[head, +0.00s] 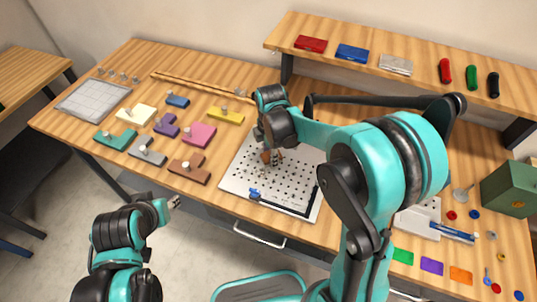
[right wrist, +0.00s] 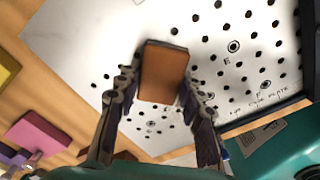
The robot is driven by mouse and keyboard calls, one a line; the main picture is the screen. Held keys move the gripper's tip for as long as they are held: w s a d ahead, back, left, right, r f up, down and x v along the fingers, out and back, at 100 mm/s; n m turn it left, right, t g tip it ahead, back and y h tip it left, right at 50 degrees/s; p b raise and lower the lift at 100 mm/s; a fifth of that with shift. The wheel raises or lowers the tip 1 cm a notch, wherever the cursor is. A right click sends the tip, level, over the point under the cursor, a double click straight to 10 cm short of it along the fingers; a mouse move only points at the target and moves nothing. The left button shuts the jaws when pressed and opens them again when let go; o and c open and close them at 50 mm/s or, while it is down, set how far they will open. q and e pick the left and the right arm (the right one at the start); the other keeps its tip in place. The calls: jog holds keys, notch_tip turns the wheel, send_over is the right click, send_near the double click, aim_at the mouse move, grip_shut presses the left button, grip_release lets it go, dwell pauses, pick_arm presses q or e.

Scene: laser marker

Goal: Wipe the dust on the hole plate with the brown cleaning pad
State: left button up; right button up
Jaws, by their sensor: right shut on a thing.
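The white hole plate (head: 240,178), with rows of dark holes, lies on the wooden table in the middle of the head view. It also fills much of the right wrist view (right wrist: 72,45). My right gripper (head: 272,158) is over the plate's upper left part, shut on the brown cleaning pad (right wrist: 163,74). The pad sits between the fingertips, over or on the plate; I cannot tell if it touches. I cannot clearly make out the dust. My left gripper (head: 175,202) is off the table's front edge, away from the plate; its jaws are too small to read.
Coloured blocks with knobs, such as a pink one (head: 198,135) and a brown one (head: 189,171), lie left of the plate. A blue clamp-like piece (head: 254,194) is at the plate's front edge. A raised shelf (head: 420,80) runs behind; a green box (head: 511,189) stands right.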

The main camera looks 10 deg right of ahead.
aim_at(265, 171)
jog(key=shift+s+a+f, duration=0.1)
jog(key=shift+s+a, duration=0.5)
jog(key=shift+s, duration=0.25)
jog(key=shift+s+a+f, duration=0.1)
jog(key=shift+s+a, duration=0.5)
jog(key=shift+s, duration=0.25)
jog(key=shift+s+a+r+p, duration=0.15)
jog(key=shift+s+a, duration=0.7)
jog(key=shift+s, duration=0.3)
jog(key=shift+s+a+r+p, duration=0.1)
jog(key=shift+s+a+p, duration=0.05)
jog(key=shift+s+a, duration=0.85)
jog(key=shift+d, duration=0.25)
jog(key=shift+w+d+r, duration=0.1)
jog(key=shift+w+d, duration=0.15)
jog(key=shift+w, duration=0.1)
jog(key=shift+w+d, duration=0.7)
jog(key=shift+w, duration=0.3)
jog(key=shift+w+d+f+b, duration=0.1)
jog(key=shift+w+d+b, duration=0.05)
jog(key=shift+w+d, duration=0.6)
jog(key=shift+w+d+f+b, duration=0.15)
jog(key=shift+w+d, duration=0.35)
jog(key=shift+w, duration=0.5)
jog(key=shift+w+d+r+b, duration=0.1)
jog(key=shift+w+d+b, duration=0.1)
jog(key=shift+w+d, duration=0.55)
jog(key=shift+w+a, duration=0.1)
jog(key=shift+w, duration=0.05)
